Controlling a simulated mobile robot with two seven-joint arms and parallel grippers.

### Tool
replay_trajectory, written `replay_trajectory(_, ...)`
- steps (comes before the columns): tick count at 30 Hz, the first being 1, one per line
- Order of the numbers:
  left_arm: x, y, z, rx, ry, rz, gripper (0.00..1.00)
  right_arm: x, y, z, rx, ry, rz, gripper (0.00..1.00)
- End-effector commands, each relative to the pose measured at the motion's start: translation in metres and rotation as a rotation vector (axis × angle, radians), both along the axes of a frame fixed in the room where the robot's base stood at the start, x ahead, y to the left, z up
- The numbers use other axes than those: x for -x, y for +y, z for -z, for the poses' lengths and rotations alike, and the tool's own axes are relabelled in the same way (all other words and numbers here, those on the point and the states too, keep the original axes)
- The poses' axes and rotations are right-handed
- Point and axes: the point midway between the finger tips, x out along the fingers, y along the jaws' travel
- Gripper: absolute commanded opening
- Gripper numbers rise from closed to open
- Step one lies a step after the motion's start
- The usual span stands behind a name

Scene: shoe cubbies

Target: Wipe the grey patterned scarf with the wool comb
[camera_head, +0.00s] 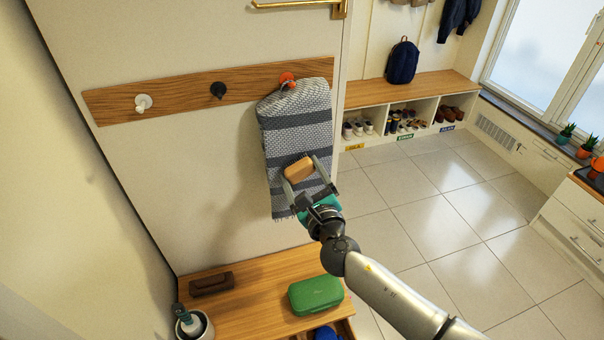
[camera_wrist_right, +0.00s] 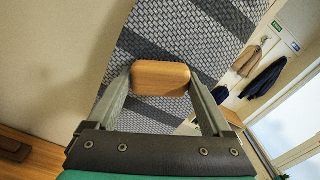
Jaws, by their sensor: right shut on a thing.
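The grey patterned scarf (camera_head: 297,128) hangs from the orange peg (camera_head: 288,79) at the right end of the wooden rail. It has light woven areas and darker bands, and it also fills the middle of the right wrist view (camera_wrist_right: 190,35). My right gripper (camera_head: 301,173) is in front of the scarf's lower half. It is shut on the wool comb (camera_head: 298,168), a tan wooden block that also shows between the fingertips in the wrist view (camera_wrist_right: 161,78). The comb's scarf-facing side is hidden, so I cannot tell whether it touches the cloth. My left gripper is not in view.
The wooden rail (camera_head: 185,97) also has a white peg (camera_head: 143,103) and a black peg (camera_head: 217,90). Below, a wooden bench (camera_head: 250,295) holds a green case (camera_head: 316,294) and a dark brown object (camera_head: 212,283). Shoe cubbies (camera_head: 392,110) stand behind. The tiled floor at right is clear.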

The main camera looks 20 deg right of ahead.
Motion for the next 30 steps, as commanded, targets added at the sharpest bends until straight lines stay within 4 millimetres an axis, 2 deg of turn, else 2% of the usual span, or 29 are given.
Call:
replay_trajectory(1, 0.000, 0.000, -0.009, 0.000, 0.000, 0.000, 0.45, 0.000, 0.000, -0.009, 0.001, 0.000, 0.000, 0.40)
replay_trajectory(4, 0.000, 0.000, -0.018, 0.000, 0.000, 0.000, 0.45, 0.001, 0.000, -0.017, 0.000, 0.001, 0.000, 0.40)
replay_trajectory(10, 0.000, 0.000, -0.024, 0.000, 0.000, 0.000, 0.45, -0.001, 0.000, -0.021, 0.002, 0.000, 0.001, 0.40)
replay_trajectory(16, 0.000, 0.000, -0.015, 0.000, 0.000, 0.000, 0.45, -0.001, 0.000, -0.012, 0.001, 0.000, 0.001, 0.40)
replay_trajectory(27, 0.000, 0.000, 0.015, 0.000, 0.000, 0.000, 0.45, -0.003, 0.000, 0.020, 0.001, 0.000, 0.001, 0.40)
replay_trajectory(30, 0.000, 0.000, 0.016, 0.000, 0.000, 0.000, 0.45, -0.003, 0.000, 0.022, 0.001, 0.001, 0.000, 0.40)
